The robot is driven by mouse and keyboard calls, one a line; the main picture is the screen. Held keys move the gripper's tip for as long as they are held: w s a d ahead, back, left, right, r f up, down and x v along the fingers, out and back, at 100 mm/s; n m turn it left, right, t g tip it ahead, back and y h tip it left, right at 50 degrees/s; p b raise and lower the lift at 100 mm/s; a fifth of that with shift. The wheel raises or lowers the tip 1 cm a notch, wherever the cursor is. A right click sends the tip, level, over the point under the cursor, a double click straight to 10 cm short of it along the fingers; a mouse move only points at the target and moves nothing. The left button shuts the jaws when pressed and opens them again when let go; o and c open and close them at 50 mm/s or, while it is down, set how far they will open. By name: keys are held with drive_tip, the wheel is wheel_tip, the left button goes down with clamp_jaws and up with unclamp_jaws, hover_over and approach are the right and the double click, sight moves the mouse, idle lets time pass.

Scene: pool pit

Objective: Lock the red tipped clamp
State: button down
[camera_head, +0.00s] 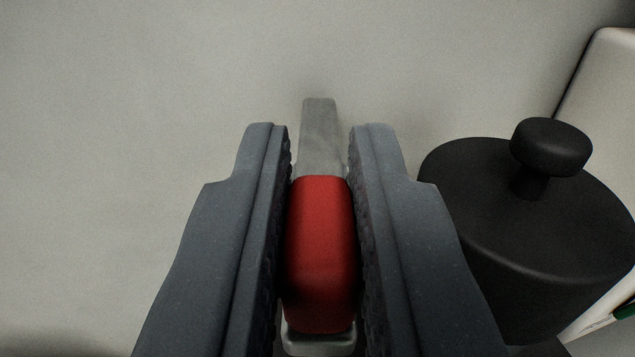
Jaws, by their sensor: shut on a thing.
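The clamp's red tip (320,255) is a rounded red block in the lower middle of the head camera view. A grey metal bar (320,135) of the clamp extends beyond it, up the picture. A small metal part also shows below the red tip. My gripper (320,180) has its two dark grey fingers on either side of the red tip and is shut on it. The rest of the clamp is hidden below and behind the fingers.
A black cylinder with a round knob on top (535,220) stands close to the right finger. A pale panel (605,100) is at the right edge, with a small green-and-white item (622,308) below it. A plain grey surface fills the left and top.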

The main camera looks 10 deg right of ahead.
drive_tip(key=shift+a+r+m+h+p, duration=0.15)
drive_tip(key=shift+a+m+h+p, duration=0.2)
drive_tip(key=shift+p, duration=0.75)
drive_tip(key=h+p, duration=0.1)
drive_tip(key=p, duration=0.2)
drive_tip(key=shift+w+r+m, duration=0.1)
drive_tip(key=shift+r+m, duration=0.05)
drive_tip(key=shift+m, duration=0.1)
drive_tip(key=shift+w+a+f+m+g+h+p, duration=0.1)
drive_tip(key=shift+w+a+m+g+h+p, duration=0.5)
drive_tip(key=shift+m+g+h+p, duration=2.75)
drive_tip(key=shift+w+a+f+m+g+h+p, duration=0.15)
drive_tip(key=shift+w+a+m+g+h+p, duration=0.5)
drive_tip(key=shift+g+p, duration=2.9)
drive_tip(key=shift+w+a+f+m+g+h+p, duration=0.2)
drive_tip(key=shift+w+m+g+h+p, duration=1.4)
drive_tip(key=shift+p, duration=4.3)
drive_tip(key=s+m, duration=0.1)
drive_tip(key=m, duration=0.1)
drive_tip(key=shift+s+r+m+h, duration=0.1)
drive_tip(key=shift+s+m+h, duration=0.05)
drive_tip(key=shift+m+h, duration=0.2)
drive_tip(key=shift+r+g, duration=0.1)
drive_tip(key=shift+g, duration=0.3)
